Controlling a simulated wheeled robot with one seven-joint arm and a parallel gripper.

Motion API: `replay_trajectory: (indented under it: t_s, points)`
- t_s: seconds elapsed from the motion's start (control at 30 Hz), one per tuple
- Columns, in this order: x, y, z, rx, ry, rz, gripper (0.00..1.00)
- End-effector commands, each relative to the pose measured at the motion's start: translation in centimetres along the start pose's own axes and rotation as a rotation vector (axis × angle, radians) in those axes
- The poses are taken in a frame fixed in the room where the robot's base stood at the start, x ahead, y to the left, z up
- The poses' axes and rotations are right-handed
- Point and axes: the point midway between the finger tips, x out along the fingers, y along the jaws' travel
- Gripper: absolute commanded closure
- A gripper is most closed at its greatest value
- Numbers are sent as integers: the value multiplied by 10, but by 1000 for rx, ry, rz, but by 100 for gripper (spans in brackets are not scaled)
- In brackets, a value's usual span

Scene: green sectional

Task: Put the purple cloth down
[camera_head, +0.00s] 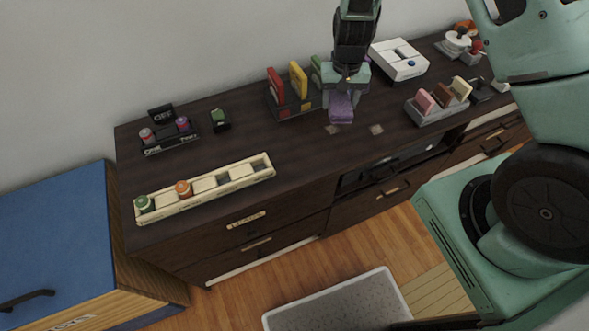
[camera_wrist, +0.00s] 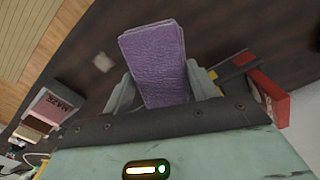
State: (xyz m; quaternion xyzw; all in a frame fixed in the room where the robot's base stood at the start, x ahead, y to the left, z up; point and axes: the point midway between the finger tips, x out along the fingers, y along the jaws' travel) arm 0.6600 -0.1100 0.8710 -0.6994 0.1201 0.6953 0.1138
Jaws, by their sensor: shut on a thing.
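The purple cloth (camera_head: 341,108) is a folded block held in my gripper (camera_head: 344,92), above the dark wooden cabinet top (camera_head: 240,135). In the wrist view the cloth (camera_wrist: 155,62) stands out between the two fingers of my gripper (camera_wrist: 163,92), which are shut on it from both sides. Two small pale square marks, one of them on the right (camera_head: 376,129), lie on the cabinet top near the cloth. I cannot tell exactly how far the cloth is from the surface.
A rack with red and yellow items (camera_head: 293,95) stands just left of my gripper. A grey holder with colored blocks (camera_head: 437,108) stands to the right, a white device (camera_head: 399,60) behind. A cream tray with jars (camera_head: 206,187) lies at front left. A white bin (camera_head: 340,304) is on the floor.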

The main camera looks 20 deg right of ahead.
Motion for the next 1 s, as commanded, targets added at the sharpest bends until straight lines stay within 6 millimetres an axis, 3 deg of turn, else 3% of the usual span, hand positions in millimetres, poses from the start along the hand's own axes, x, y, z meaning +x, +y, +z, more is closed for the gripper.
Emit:
replay_trajectory:
  t_s: [0.03,0.2,0.4,0.6,0.9,1.0]
  points:
    - [8,-21,11,-57,3,-1,71]
    - [2,-74,49,-216,3,-4,71]
    - [-3,-111,90,-350,-1,-7,71]
    - [-3,-124,108,-406,-5,-8,71]
    - [45,-125,110,-407,-7,-8,71]
    - [53,-125,110,-408,-6,-8,71]
